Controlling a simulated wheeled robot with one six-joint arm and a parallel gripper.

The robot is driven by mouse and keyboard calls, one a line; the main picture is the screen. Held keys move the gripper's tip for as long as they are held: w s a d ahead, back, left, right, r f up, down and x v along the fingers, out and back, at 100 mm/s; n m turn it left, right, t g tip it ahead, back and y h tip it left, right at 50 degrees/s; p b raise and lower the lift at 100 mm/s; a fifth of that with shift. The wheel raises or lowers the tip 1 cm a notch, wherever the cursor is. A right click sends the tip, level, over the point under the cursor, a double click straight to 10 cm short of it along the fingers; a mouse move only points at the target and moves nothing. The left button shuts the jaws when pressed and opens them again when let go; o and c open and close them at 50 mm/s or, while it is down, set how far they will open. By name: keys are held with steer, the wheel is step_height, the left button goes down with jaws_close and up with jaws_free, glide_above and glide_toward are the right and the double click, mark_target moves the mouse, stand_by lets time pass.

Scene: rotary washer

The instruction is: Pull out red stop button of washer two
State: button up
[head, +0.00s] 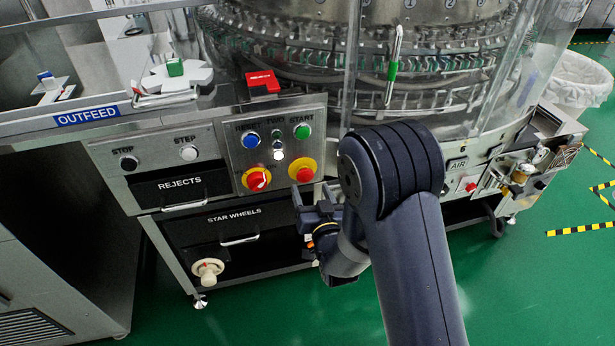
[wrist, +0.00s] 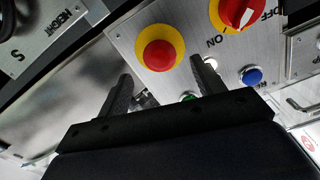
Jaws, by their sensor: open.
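The red stop button (head: 303,170) sits on a yellow ring at the lower right of the control panel marked "TWO" in the head view. In the wrist view the red button (wrist: 159,55) shows above the gap between the fingers. My gripper (head: 311,196) is just below the button in the head view. In the wrist view my gripper (wrist: 161,70) is open and empty, its two fingers spread apart toward the button. The fingers do not appear to touch it; the exact distance is hard to tell.
A red rotary switch on yellow (head: 257,179) is left of the button. Blue (head: 251,140) and green (head: 302,131) buttons sit above. The rejects drawer handle (head: 185,205) and star wheels drawer handle (head: 239,240) stick out nearby. Open green floor (head: 280,310) lies in front.

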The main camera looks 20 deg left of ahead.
mark_target(306, 179)
steer(key=shift+x, duration=3.1)
steer(key=shift+c, duration=0.4)
steer(key=c, duration=1.3)
steer(key=shift+s+d+f+b, duration=0.25)
steer(key=shift+s+b, duration=0.2)
steer(key=shift+b, duration=0.35)
steer(key=shift+s+d+r+b, duration=0.1)
steer(key=shift+s+d+b, duration=0.15)
steer(key=shift+s+b, duration=0.1)
steer(key=o, duration=1.4)
steer(key=shift+r, duration=0.1)
steer(key=shift+s, duration=0.1)
